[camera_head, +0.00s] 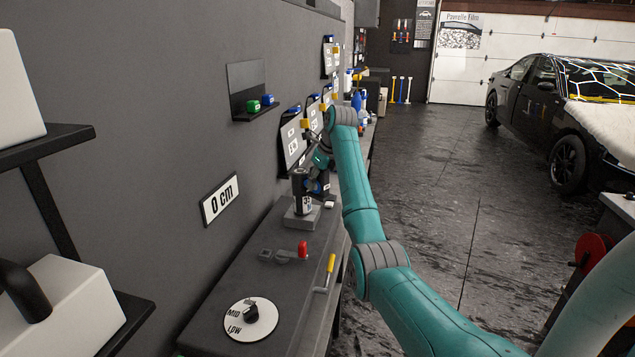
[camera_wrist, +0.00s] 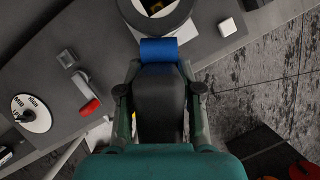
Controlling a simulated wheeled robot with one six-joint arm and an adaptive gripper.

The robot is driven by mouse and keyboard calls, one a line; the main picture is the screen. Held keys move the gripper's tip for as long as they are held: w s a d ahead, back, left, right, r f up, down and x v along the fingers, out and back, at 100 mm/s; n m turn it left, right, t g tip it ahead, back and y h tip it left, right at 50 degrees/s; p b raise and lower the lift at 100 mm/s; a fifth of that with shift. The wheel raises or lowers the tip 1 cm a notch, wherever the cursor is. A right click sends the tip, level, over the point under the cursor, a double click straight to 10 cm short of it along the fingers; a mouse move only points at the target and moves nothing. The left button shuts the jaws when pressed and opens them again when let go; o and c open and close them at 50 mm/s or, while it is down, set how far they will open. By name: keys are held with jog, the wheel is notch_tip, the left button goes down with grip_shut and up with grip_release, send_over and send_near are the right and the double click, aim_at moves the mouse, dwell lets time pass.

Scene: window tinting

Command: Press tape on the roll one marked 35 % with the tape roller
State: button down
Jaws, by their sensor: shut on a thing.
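My gripper (camera_wrist: 160,90) is shut on the black handle of the tape roller (camera_wrist: 158,50), whose blue roller end points away from the wrist. In the head view my gripper (camera_head: 320,160) is at the bench by the wall, small and partly hidden by my arm. A dark upright roll (camera_head: 300,185) stands on a grey block there, with a white label that seems to start with 35. In the wrist view the roll (camera_wrist: 132,14) shows from above, with the blue roller end right beside its rim. I cannot tell whether they touch.
Labelled panels (camera_head: 293,150) and a small shelf (camera_head: 250,108) are on the wall. A black car (camera_head: 530,100) stands at the right.

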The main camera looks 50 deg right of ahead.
aim_at(327, 185)
jog(key=shift+w+d, duration=0.1)
jog(key=shift+w, duration=0.65)
dwell(0.8)
jog(key=shift+s, duration=0.1)
jog(key=shift+s+a, duration=0.2)
jog(key=shift+s, duration=1.25)
jog(key=shift+s+a, duration=0.15)
jog(key=shift+s, duration=1.3)
jog(key=shift+d, duration=0.1)
